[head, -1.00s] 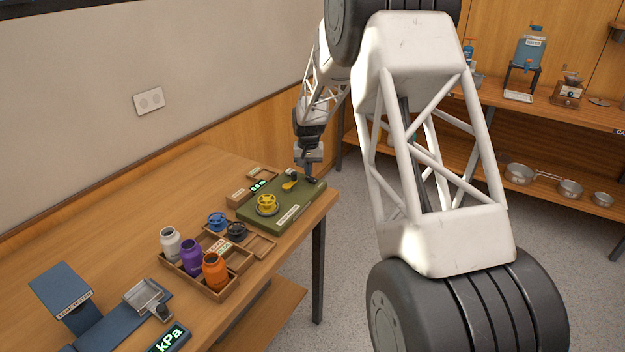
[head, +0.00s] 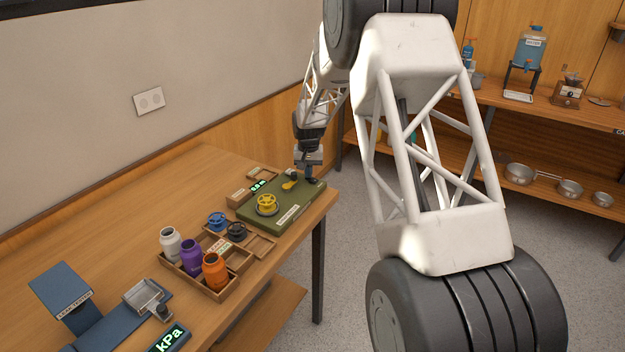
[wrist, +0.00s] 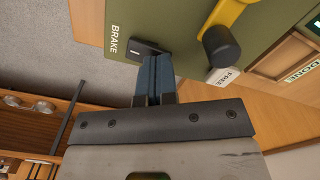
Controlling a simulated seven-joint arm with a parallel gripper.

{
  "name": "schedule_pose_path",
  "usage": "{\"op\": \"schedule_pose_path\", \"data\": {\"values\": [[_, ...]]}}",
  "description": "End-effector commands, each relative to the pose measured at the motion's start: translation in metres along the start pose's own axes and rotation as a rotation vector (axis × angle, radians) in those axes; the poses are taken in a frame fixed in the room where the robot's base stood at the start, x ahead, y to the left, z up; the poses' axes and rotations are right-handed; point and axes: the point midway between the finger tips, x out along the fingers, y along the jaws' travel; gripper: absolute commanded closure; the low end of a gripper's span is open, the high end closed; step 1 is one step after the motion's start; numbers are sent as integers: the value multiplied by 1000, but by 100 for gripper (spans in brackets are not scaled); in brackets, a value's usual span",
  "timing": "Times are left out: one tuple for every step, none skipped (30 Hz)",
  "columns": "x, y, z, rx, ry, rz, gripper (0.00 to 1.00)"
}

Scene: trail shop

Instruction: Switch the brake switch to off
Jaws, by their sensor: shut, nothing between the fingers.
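The brake switch (wrist: 143,50) is a small black rocker on the green panel (wrist: 185,35), beside the white word BRAKE in the wrist view. My gripper (wrist: 154,62) is shut and empty, with its blue fingertips right at the switch and covering part of it. I cannot tell whether they touch it, nor which way the switch is set. In the head view the green panel (head: 262,217) lies at the table's far right corner, and my gripper (head: 310,178) is low over its far edge. The switch is hardly visible there.
A yellow crank with a black knob (wrist: 221,46) is close to the fingers. A yellow wheel (head: 267,204) stands on the panel. A wooden tray with white, purple (head: 191,256) and orange bottles is nearer.

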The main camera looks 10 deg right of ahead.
Motion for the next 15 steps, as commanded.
{"op": "schedule_pose_path", "data": {"values": [[1, 0, 0, 0, 0, 0, 100], [1, 0, 0, 0, 0, 0, 100], [1, 0, 0, 0, 0, 0, 100], [2, 0, 0, 0, 0, 0, 100], [2, 0, 0, 0, 0, 0, 100], [3, 0, 0, 0, 0, 0, 100], [3, 0, 0, 0, 0, 0, 100], [3, 0, 0, 0, 0, 0, 100], [4, 0, 0, 0, 0, 0, 100], [4, 0, 0, 0, 0, 0, 100], [4, 0, 0, 0, -1, 0, 100], [4, 0, 0, 0, 0, 0, 100], [4, 0, 0, 0, 0, 0, 100], [4, 0, 0, 0, 0, 0, 100], [4, 0, 0, 0, 0, 0, 100]]}}
